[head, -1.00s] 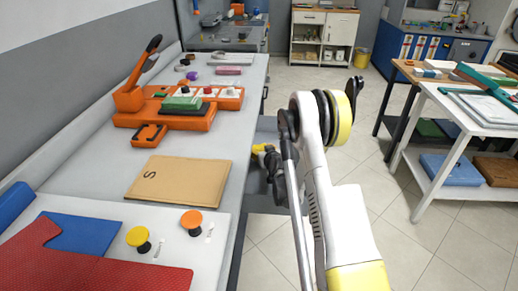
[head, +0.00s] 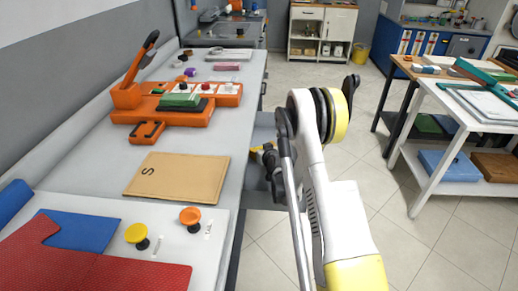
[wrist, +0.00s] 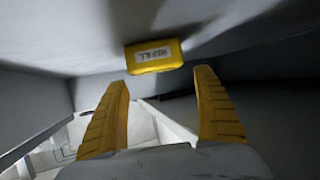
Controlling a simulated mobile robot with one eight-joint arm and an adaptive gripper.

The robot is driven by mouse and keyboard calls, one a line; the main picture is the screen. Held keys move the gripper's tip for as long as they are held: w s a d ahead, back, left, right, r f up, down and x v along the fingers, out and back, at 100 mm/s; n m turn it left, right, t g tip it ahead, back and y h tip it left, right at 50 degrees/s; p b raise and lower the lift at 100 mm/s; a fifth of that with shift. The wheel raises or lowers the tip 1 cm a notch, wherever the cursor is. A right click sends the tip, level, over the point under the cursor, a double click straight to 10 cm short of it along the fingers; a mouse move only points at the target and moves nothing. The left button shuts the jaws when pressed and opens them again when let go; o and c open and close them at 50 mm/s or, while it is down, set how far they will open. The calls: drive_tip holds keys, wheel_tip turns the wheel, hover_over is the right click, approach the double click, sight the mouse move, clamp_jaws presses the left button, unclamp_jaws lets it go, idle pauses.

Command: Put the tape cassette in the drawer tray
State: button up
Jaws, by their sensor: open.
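A yellow block with a white lettered label, which looks like the tape cassette (wrist: 154,56), shows in the wrist view against a grey surface, just beyond my fingertips. My gripper (wrist: 162,78) is open, with its two yellow fingers apart and nothing between them. In the head view my gripper (head: 258,151) is low at the right edge of the long counter, mostly hidden behind my arm. A grey open drawer tray (head: 262,198) juts out there, partly covered by my arm. I cannot make out the cassette in the head view.
The long counter (head: 100,165) holds an orange press (head: 185,113), a tan envelope (head: 178,178), and yellow and orange knobs (head: 137,234). A white table (head: 445,104) with shelves stands at the right. The tiled floor between is clear.

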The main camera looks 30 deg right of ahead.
drive_tip(key=v, duration=0.6)
drive_tip(key=shift+s+r+p, duration=0.2)
drive_tip(key=shift+r+p, duration=0.2)
drive_tip(key=shift+r, duration=0.05)
drive_tip(key=shift+s+a+r, duration=0.15)
drive_tip(key=shift+s+r, duration=0.15)
drive_tip(key=shift+s, duration=0.15)
